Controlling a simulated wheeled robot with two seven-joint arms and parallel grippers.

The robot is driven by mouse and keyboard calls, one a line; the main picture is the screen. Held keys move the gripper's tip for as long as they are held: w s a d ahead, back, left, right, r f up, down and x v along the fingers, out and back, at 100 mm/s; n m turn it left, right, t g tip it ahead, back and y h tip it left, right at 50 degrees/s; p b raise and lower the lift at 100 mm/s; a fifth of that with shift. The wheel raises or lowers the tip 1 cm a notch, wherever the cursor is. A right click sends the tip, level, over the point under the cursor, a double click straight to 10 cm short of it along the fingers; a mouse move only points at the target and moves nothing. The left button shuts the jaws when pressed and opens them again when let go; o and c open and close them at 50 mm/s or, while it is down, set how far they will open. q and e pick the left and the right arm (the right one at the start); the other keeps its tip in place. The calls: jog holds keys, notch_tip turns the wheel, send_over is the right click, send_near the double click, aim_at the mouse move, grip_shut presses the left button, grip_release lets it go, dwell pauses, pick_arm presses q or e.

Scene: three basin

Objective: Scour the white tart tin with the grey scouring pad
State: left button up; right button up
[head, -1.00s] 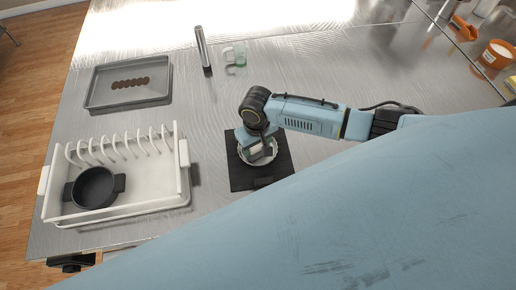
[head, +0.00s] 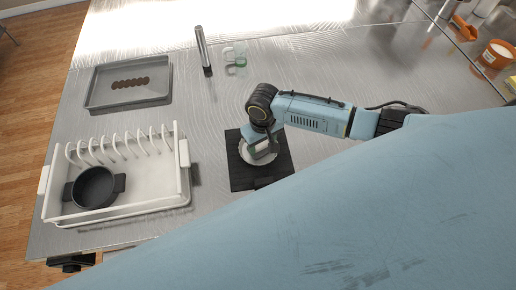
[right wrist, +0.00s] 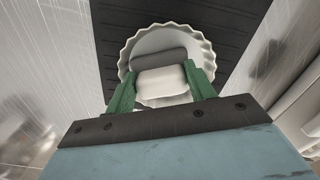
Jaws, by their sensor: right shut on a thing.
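The white tart tin (head: 246,157) with a fluted rim rests on a black mat (head: 240,179) on the metal counter. In the right wrist view the tin (right wrist: 200,41) shows from above, its inside facing my gripper. My right gripper (head: 262,149) is over the tin. Its green fingers (right wrist: 161,85) are shut on a pad with a white part (right wrist: 160,82) and a grey part (right wrist: 158,60). The pad is within the outline of the tin. Whether it touches the tin's floor I cannot tell. My left gripper is not in view.
A white dish rack (head: 145,185) holding a dark round pan (head: 95,187) stands at the left. A grey tray (head: 128,98) with brown round pieces is behind it.

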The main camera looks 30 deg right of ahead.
dwell(0.3)
jog(key=shift+s+a, duration=0.1)
jog(key=shift+a, duration=0.75)
jog(key=shift+d, duration=0.85)
jog(key=shift+f, duration=0.1)
jog(key=shift+a, duration=0.9)
jog(key=shift+d, duration=0.15)
jog(key=shift+d, duration=0.8)
